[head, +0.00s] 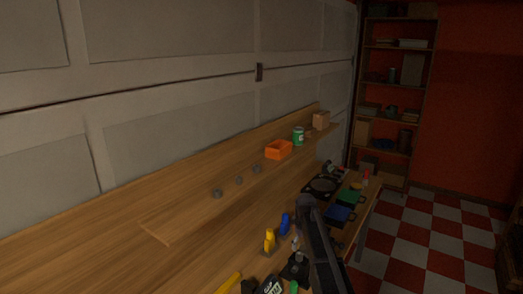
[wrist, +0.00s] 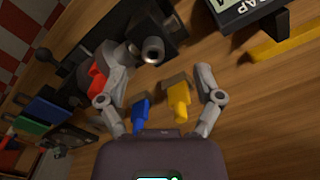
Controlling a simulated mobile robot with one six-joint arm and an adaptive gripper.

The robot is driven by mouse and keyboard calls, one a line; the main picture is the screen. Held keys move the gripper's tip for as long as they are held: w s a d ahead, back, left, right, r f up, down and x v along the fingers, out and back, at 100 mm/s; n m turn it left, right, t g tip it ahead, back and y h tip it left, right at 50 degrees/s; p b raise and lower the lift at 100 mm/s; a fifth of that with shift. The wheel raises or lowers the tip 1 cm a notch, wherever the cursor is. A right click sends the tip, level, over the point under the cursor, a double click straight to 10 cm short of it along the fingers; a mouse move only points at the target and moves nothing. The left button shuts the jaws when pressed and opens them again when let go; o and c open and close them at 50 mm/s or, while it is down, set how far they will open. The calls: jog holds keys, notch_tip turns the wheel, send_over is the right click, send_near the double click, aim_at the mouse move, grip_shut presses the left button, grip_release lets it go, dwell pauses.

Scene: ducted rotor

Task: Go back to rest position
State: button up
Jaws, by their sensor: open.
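My gripper (wrist: 162,75) is open in the wrist view, its two grey fingers spread apart with nothing held between them. It points at the wooden bench. A yellow piece (wrist: 178,100) and a blue piece (wrist: 141,112) show between the fingers; I cannot tell the height gap. In the head view the yellow piece (head: 269,241) and blue piece (head: 285,223) stand beside my dark arm, which reaches along the bench's right side. The gripper is hard to make out there. A black ring-shaped part (head: 323,186) lies farther along the bench.
A black labelled box (wrist: 250,14) and a yellow bar (wrist: 288,45) lie near the gripper. An orange bin (head: 279,149), a green can (head: 298,136) and a cardboard box (head: 321,120) stand on the raised shelf. Blue (head: 340,214) and green (head: 350,197) trays line the bench edge.

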jog(key=s+m, duration=0.4)
jog(key=s, duration=2.2)
dwell(0.4)
